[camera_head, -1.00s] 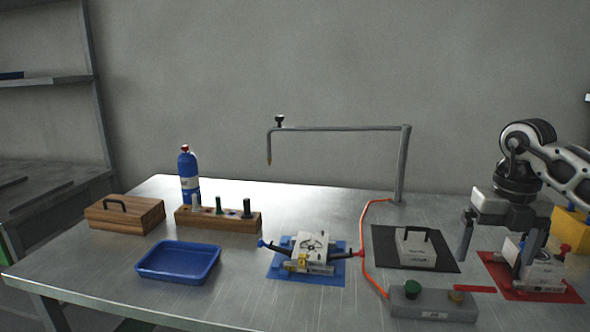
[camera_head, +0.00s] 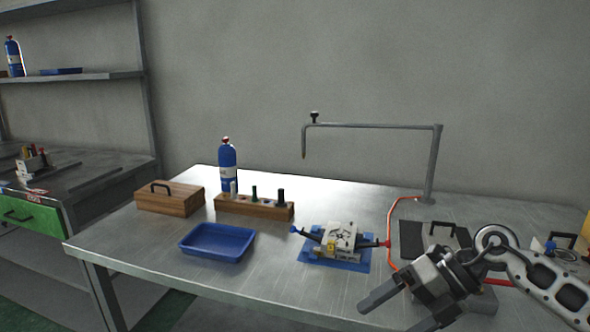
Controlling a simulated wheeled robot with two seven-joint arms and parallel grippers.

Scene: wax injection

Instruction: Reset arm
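My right gripper (camera_head: 398,305) is in the lower right of the head view, tilted down and to the left, in front of the table's near right part. Its two fingers are spread apart with nothing between them. My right arm (camera_head: 545,285) comes in from the right edge and hides part of the table there. My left gripper and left arm are not in view.
The metal table (camera_head: 280,285) carries a blue tray (camera_head: 217,243), a wooden box (camera_head: 170,199), a wooden holder (camera_head: 254,208), a blue bottle (camera_head: 227,167), a white mold (camera_head: 338,239) on a blue mat, and a bent pipe stand (camera_head: 434,165). A shelf (camera_head: 75,77) stands left.

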